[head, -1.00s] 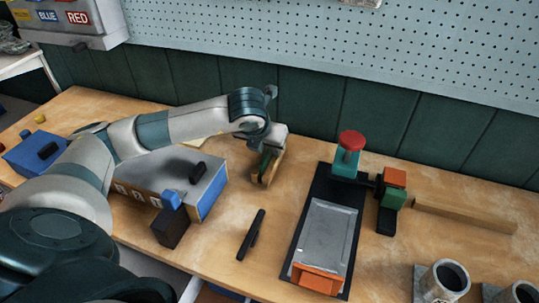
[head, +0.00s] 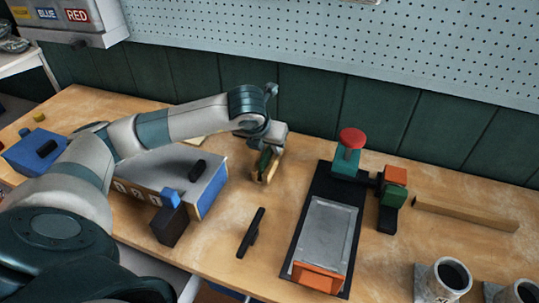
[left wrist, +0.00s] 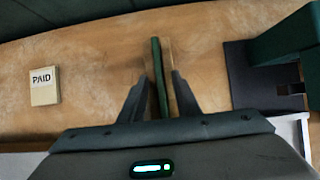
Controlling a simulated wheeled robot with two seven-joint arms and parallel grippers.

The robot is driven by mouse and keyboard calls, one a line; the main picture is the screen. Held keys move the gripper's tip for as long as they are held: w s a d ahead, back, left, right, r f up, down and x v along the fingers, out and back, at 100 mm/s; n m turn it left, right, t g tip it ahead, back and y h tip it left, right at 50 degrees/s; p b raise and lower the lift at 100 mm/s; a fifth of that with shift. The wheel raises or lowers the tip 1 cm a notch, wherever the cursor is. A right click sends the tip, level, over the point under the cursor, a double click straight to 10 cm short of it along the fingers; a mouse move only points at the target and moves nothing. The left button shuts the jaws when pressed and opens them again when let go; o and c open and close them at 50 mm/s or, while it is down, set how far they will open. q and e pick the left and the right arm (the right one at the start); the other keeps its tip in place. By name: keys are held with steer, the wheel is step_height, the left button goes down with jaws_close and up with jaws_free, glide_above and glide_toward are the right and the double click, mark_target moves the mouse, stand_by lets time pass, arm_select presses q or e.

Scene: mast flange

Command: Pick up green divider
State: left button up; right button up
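The green divider (left wrist: 158,75) stands upright as a thin dark green slab in the left wrist view, with light wood at its sides. In the head view only a little of the green divider (head: 264,159) shows, partly hidden by my left gripper (head: 262,172). My left gripper also shows in the left wrist view (left wrist: 160,82), with one finger on each side of the divider. The fingers look open, with narrow gaps beside the slab. Whether a fingertip touches it is hard to tell. My right gripper is in neither view.
A grey box with blue ends (head: 213,193) stands left of the gripper. A black handled object (head: 251,233) lies in front. A black base with a grey plate (head: 329,234) and a red knob (head: 351,138) are to the right. A PAID pad (left wrist: 42,88) lies on the bench.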

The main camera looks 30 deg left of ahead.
arm_select(q)
steer(key=shift+f+b, duration=0.15)
steer(key=shift+b, duration=0.15)
stand_by(0.5)
jaws_close()
